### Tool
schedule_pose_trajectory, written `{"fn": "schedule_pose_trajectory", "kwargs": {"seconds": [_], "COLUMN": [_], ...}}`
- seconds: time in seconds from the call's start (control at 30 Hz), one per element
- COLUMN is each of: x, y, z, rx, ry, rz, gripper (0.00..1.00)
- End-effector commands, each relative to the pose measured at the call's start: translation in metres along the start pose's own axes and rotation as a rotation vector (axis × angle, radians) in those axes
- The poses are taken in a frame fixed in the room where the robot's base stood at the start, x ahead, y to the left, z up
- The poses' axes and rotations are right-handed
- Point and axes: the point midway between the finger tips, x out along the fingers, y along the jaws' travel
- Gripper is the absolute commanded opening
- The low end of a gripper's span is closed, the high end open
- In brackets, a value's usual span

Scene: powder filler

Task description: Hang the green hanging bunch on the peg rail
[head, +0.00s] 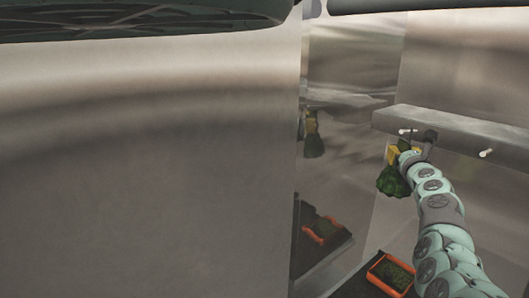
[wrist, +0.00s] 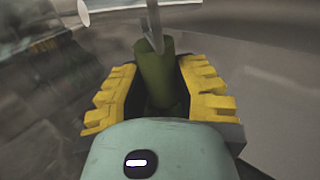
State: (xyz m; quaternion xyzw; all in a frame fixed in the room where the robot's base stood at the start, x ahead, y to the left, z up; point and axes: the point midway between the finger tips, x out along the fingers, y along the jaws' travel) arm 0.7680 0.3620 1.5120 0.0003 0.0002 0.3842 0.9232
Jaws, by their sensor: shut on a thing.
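My gripper (head: 394,153), with yellow fingers, is just below and in front of the peg rail (head: 455,133) in the head view. It is shut on the green hanging bunch (head: 392,183), whose leafy part hangs below the fingers. In the wrist view, the bunch's green stem (wrist: 158,78) stands between the yellow fingers (wrist: 160,97). A thin grey piece rises at the stem's top; I cannot tell whether it is a hook or a peg. A pale peg (head: 405,131) shows close to the gripper, and another peg (head: 486,153) farther right. Contact with a peg is unclear.
An orange-rimmed tray (head: 373,275) with green contents sits low, left of my arm. A large metal panel (head: 150,170) fills the left. The shiny wall beside it mirrors the gripper, bunch and tray. Open space lies beneath the bunch.

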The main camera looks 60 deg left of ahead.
Motion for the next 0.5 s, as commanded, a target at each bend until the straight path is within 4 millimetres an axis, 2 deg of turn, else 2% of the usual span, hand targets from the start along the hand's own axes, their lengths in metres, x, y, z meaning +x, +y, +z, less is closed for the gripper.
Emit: {"fn": "schedule_pose_trajectory", "kwargs": {"seconds": [0.2,0.23,0.47,0.5], "x": [-0.0001,-0.0001,-0.0001,-0.0001], "y": [-0.0009,-0.0008,-0.0006,-0.0005], "z": [0.0005,0.0004,0.0001,0.0000], "rx": [0.000,0.000,0.000,0.000], "ry": [-0.001,-0.001,0.000,0.000], "rz": [-0.002,-0.002,-0.001,-0.001], "gripper": [0.00,0.34,0.57,0.58]}}
